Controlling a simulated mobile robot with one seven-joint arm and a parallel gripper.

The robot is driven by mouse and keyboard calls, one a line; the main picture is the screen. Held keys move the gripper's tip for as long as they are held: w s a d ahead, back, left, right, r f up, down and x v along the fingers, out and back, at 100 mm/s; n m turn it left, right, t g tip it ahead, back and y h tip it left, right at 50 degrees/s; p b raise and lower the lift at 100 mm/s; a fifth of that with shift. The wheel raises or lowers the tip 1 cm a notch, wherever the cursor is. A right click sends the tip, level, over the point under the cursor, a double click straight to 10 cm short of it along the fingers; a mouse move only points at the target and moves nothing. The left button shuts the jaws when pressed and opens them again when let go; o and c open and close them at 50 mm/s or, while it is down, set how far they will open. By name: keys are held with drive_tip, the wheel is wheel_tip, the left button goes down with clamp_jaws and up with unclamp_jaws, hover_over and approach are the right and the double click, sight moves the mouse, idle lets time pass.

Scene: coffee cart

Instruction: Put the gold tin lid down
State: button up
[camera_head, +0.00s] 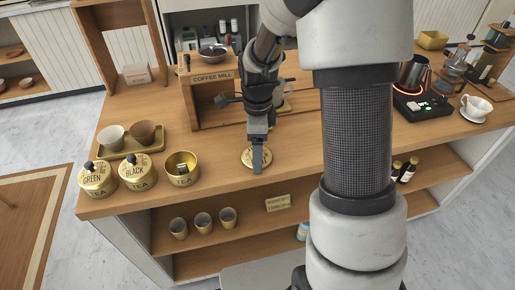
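The gold tin lid (247,160) is a round disc with dark lettering, at the counter's front, left of my arm. My gripper (257,165) points down over it, and a grey finger covers the lid's middle and its knob. The finger gap is hidden, so I cannot tell whether the fingers hold the knob, or whether the lid rests on the wood or hovers just above it. An open gold tea tin (182,177) without a lid stands to the left. The lidded BLACK tin (138,181) and GREEN tin (97,187) stand beside it.
A tray (155,147) with two cups is behind the tins. The wooden COFFEE MILL stand (205,115) is behind my gripper. Several cups (203,222) and a sign (278,203) sit on the lower shelf. Counter between open tin and lid is clear.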

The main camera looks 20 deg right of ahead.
drive_tip(key=shift+o, duration=0.9)
drive_tip(key=shift+r, duration=0.1)
